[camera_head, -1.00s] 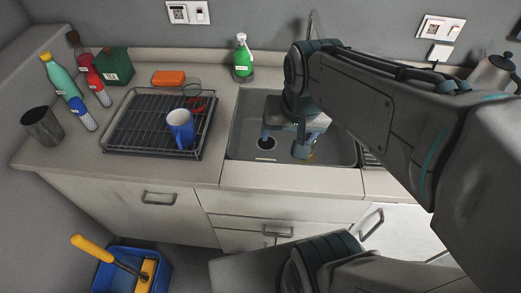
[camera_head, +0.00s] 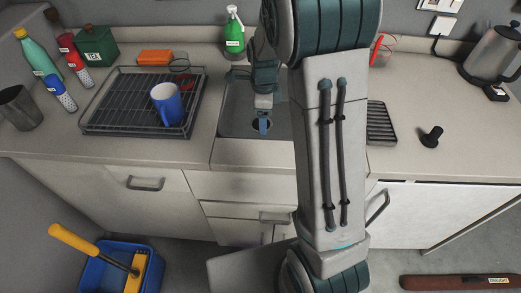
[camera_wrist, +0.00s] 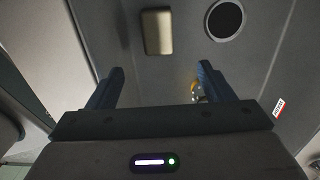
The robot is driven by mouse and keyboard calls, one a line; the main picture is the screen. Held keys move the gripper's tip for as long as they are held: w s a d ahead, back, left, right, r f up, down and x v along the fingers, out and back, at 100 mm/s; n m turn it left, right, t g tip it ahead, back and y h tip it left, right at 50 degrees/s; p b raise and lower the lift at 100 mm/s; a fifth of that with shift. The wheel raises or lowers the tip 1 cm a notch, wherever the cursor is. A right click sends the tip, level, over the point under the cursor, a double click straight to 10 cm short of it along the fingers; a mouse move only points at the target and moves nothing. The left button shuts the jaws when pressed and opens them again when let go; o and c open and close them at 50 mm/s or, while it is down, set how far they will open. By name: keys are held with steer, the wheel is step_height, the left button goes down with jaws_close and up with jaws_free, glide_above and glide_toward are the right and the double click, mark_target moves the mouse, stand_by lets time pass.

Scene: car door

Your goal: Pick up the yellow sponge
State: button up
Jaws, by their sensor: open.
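A pale tan-yellow block (camera_wrist: 157,32), which looks like the yellow sponge, lies on the sink floor near the round dark drain in the wrist view. It is ahead of my gripper (camera_wrist: 161,70) and lies roughly in line with the gap between the fingers, not touched. My gripper is open and empty, pointing down into the sink. In the head view my gripper (camera_head: 263,124) is over the left part of the sink (camera_head: 232,122), and my arm hides the sink's right part. A small yellow thing shows beside the right finger in the wrist view, too covered to identify.
A dish rack (camera_head: 125,118) with a blue mug (camera_head: 167,104) stands left of the sink. An orange block (camera_head: 155,57) and a green bottle (camera_head: 234,31) are behind. A kettle (camera_head: 490,55) stands at right. The sink walls surround my gripper.

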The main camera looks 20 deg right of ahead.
step_height(320, 180, down, 9)
steer(key=shift+r, duration=0.2)
steer(key=shift+a+f+p, duration=0.15)
steer(key=shift+a+f, duration=0.05)
steer(key=shift+f, duration=0.7)
steer(key=shift+a+f+p, duration=0.15)
steer(key=shift+f, duration=0.7)
steer(key=shift+a+f+p, duration=0.15)
steer(key=shift+a+f, duration=0.05)
steer(key=shift+f, duration=0.7)
steer(key=c, duration=1.1)
